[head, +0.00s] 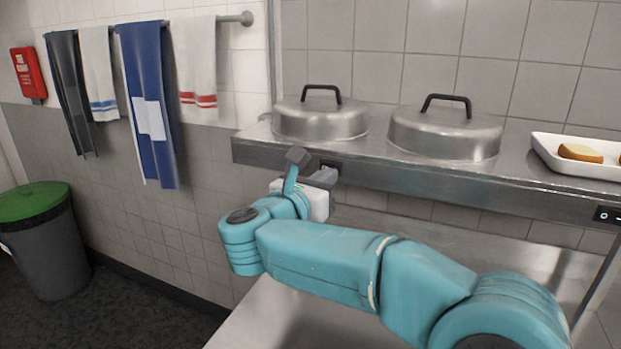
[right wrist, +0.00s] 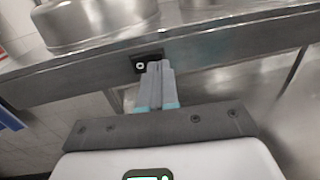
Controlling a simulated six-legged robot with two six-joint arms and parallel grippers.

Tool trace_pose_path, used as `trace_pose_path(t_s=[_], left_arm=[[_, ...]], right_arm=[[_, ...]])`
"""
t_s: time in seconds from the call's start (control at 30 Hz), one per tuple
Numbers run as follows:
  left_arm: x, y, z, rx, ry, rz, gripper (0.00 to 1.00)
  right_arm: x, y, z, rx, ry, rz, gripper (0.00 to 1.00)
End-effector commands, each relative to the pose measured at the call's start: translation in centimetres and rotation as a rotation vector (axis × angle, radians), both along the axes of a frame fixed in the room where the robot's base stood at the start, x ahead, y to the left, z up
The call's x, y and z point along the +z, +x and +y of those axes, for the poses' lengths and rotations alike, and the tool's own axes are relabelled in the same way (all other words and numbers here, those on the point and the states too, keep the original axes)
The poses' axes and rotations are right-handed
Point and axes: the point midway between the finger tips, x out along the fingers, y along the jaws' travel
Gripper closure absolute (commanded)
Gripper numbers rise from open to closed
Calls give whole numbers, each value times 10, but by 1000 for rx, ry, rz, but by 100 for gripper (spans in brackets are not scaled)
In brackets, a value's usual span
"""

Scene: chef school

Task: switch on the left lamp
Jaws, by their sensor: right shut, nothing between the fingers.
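A small black switch (head: 327,163) sits on the front edge of the steel shelf, below the left dome cover. In the right wrist view the switch (right wrist: 141,66) shows a light round mark, and its right part is hidden behind the fingertips. My right gripper (head: 326,174) is shut and empty, with its fingertips at the switch. In the right wrist view the gripper (right wrist: 158,70) points at the switch's right half; I cannot tell whether it touches. A second black switch (head: 608,215) is on the same edge at the far right. No lamp shows. My left gripper is not in view.
The steel shelf (head: 400,178) carries two metal dome covers (head: 320,118) (head: 445,132) and a white tray (head: 545,150) with bread. A steel counter lies below. Towels (head: 150,110) hang on the left wall above a green-lidded bin (head: 40,240).

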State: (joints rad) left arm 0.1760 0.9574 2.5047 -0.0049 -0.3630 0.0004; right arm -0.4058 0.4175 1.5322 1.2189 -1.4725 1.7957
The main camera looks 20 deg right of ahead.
Motion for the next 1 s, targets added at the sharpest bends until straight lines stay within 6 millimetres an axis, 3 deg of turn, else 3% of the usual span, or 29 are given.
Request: trace_pose_path(t_s=[0.17, 0.5, 0.7, 1.0], left_arm=[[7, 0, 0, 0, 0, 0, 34], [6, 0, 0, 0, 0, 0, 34], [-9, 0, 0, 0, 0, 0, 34], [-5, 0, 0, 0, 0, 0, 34]], right_arm=[[0, 7, -10, -1, 0, 1, 100], [-1, 8, -11, 0, 0, 0, 100], [-5, 5, -20, 13, 3, -1, 100], [-1, 5, -21, 14, 2, 1, 100]])
